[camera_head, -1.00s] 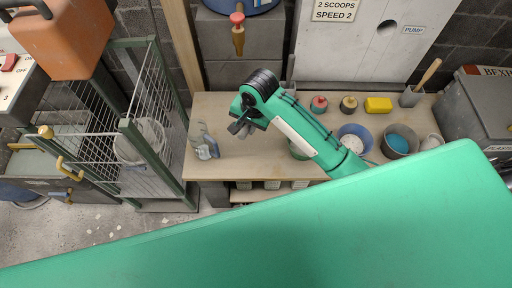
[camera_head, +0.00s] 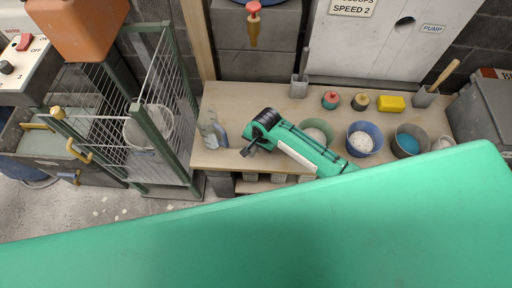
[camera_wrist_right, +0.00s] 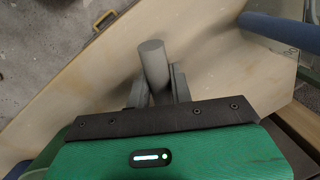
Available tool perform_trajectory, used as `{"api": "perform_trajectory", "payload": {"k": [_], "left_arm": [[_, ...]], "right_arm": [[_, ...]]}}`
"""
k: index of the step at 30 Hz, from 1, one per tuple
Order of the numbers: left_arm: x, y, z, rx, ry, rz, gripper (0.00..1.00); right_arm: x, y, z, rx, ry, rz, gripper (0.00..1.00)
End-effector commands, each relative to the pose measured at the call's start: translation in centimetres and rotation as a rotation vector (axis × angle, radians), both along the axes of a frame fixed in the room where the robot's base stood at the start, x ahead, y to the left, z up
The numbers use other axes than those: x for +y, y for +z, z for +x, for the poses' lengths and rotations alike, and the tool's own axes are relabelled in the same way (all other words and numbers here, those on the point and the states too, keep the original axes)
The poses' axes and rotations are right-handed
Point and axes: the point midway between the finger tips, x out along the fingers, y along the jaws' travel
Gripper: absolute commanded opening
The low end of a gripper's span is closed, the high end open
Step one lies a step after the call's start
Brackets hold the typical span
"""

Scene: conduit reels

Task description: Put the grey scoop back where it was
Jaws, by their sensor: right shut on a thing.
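My right gripper (camera_head: 250,150) is low over the left part of the wooden bench (camera_head: 240,100), just right of a clear bottle. In the right wrist view my right gripper (camera_wrist_right: 153,88) is shut on a grey round bar (camera_wrist_right: 153,60), which looks like the grey scoop's handle. The rest of it is hidden, and I cannot tell whether it touches the bench. A grey holder (camera_head: 298,89) with a dark grey upright handle (camera_head: 305,60) stands at the back of the bench. My left gripper is not in view.
The clear bottle (camera_head: 211,131) stands near the left end. A green bowl (camera_head: 328,126), blue bowl (camera_head: 350,143) and grey bowl (camera_head: 400,145) stand right of my arm. Behind are two small jars, a yellow block (camera_head: 391,103) and another holder (camera_head: 424,98). The back-left bench is clear.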

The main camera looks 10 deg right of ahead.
Motion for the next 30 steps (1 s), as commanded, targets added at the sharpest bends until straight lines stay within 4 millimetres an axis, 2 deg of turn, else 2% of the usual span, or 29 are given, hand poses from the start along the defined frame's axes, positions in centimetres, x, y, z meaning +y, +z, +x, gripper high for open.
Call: {"api": "perform_trajectory", "payload": {"k": [4, 16, 17, 20, 30], "left_arm": [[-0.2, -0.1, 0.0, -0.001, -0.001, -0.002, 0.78], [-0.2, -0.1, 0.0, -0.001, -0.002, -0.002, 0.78], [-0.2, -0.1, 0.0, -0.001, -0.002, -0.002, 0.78], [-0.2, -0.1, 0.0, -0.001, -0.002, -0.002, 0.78], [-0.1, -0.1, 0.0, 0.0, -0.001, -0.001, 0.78]], "right_arm": [[0.0, -1.8, 0.0, 0.001, 0.0, -0.001, 0.0], [0.0, -2.3, 0.0, 0.0, -0.001, 0.001, 0.0], [0.0, -2.3, 0.0, 0.0, -0.001, 0.001, 0.24], [0.0, -2.3, 0.0, 0.0, -0.001, 0.001, 0.43], [0.0, -2.0, 0.0, -0.002, 0.001, 0.0, 0.43]]}}
